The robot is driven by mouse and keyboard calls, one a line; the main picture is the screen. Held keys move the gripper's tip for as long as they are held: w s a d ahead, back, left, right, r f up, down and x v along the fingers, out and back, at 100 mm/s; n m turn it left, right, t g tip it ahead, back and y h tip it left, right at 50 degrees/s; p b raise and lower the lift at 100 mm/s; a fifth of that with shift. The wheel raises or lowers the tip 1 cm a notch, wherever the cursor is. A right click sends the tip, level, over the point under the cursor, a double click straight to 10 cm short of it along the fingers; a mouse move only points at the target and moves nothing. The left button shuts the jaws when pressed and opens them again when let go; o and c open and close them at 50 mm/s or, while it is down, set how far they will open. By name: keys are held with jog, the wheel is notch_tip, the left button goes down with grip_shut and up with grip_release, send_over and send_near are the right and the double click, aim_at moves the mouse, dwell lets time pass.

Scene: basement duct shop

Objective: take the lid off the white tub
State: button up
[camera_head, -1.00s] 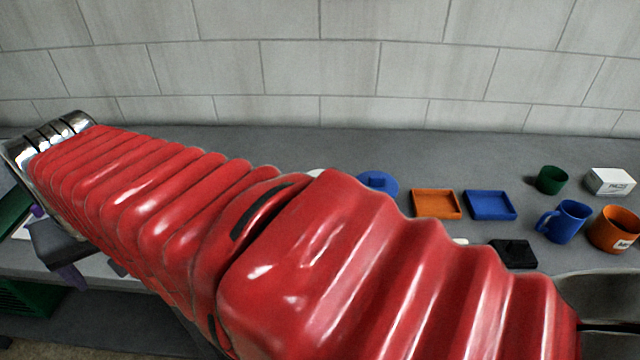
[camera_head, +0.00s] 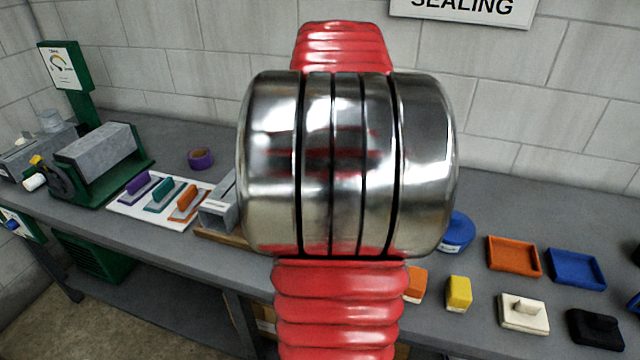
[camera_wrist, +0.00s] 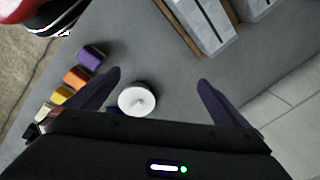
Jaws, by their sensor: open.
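The white tub (camera_wrist: 137,101) shows in the wrist view as a white round top with a small knob in its middle, seen from above; the lid appears to be on it. It stands on the grey bench. My gripper (camera_wrist: 160,76) is open, with its two dark purple fingers spread wide and nothing between them touched. The tub's top lies nearer the left finger than the right one. How high the fingers are above it I cannot tell. In the head view my arm hides the tub and my gripper.
A blue lidded tub (camera_head: 455,233), an orange tray (camera_head: 513,256) and a blue tray (camera_head: 577,269) stand at right. A yellow block (camera_head: 459,293) and a cream block (camera_head: 523,313) lie in front. Grey duct pieces (camera_wrist: 200,27) lie near the tub. A trowel board (camera_head: 150,212) is at left.

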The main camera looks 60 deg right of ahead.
jog(key=s+d+f+m+y, duration=0.1)
jog(key=s+d+f+m, duration=0.1)
jog(key=s+d+m, duration=0.5)
jog(key=s+d, duration=0.4)
jog(key=s, duration=0.3)
jog(key=shift+d+f+m+g, duration=0.4)
jog(key=shift+w+f, duration=0.1)
jog(key=shift+f, duration=4.2)
jog(key=shift+f, duration=0.1)
jog(key=shift+w+f, duration=0.1)
jog(key=shift+f, duration=2.4)
jog(key=shift+c, duration=0.4)
jog(key=c, duration=0.6)
